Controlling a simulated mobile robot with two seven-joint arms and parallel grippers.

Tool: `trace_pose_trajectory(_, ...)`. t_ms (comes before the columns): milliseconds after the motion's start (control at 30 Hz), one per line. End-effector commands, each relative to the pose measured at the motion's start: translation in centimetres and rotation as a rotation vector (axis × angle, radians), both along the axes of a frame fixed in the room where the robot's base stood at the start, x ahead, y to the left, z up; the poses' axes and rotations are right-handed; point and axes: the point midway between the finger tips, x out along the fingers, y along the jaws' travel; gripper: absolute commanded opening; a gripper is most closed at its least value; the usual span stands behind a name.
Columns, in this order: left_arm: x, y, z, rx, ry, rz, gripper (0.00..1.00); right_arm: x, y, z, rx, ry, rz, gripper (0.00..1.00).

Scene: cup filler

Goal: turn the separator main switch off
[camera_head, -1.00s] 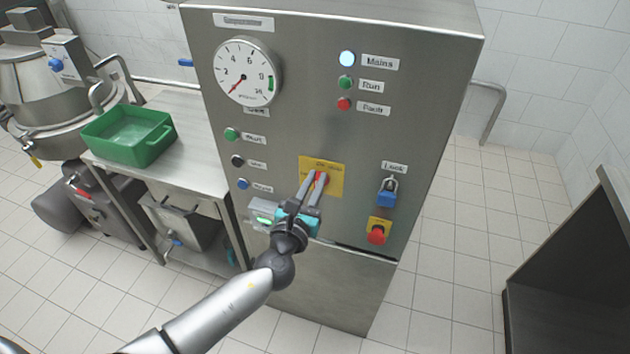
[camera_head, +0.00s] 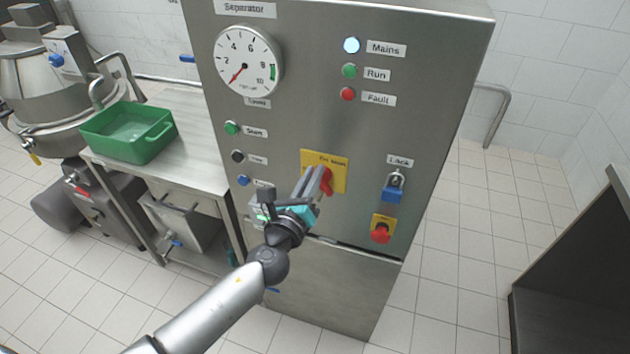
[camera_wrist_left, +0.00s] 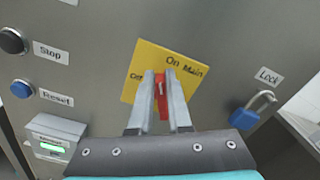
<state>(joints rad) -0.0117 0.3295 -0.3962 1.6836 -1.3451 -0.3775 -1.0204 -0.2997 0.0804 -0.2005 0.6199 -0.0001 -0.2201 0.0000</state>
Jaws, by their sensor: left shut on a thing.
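The main switch is a red handle (camera_head: 328,181) on a yellow plate (camera_head: 339,175) on the separator cabinet's front. In the left wrist view the red handle (camera_wrist_left: 162,98) stands between my two fingers, and the yellow plate (camera_wrist_left: 147,62) looks tilted. "On Main" is at its upper right and "Off" at its left. The handle's tip seems to lie between the two words; its exact setting is partly hidden by my fingers. My left gripper (camera_head: 319,180) is shut on the handle. The Mains lamp (camera_head: 351,45) glows bluish white. My right gripper is not in view.
A blue padlock (camera_head: 392,193) and a red emergency button (camera_head: 381,233) are right of the switch. Stop (camera_wrist_left: 12,41) and Reset (camera_wrist_left: 21,89) buttons and a small box with a green display (camera_wrist_left: 52,146) are left. A green tray (camera_head: 128,133) stands on the side table.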

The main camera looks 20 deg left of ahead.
Motion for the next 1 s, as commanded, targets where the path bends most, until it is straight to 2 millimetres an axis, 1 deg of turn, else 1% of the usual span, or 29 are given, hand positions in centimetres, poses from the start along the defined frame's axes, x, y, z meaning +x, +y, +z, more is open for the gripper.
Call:
trace_pose_trajectory(33,0.0,0.1,-0.3,-0.049,0.001,0.001,0.0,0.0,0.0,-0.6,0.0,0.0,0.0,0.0)
trace_pose_trajectory(100,0.0,0.3,-0.4,-0.115,0.004,0.001,0.0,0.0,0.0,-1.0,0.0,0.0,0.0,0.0)
trace_pose_trajectory(500,0.0,0.9,-1.0,-0.496,0.017,0.001,0.0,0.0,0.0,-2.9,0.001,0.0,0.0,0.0)
trace_pose_trajectory(800,0.0,1.2,-1.6,-0.774,0.027,0.002,0.0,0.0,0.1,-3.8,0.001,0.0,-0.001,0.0)
trace_pose_trajectory(1000,0.0,1.3,-1.9,-0.925,0.032,0.002,0.0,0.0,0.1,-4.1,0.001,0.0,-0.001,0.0)
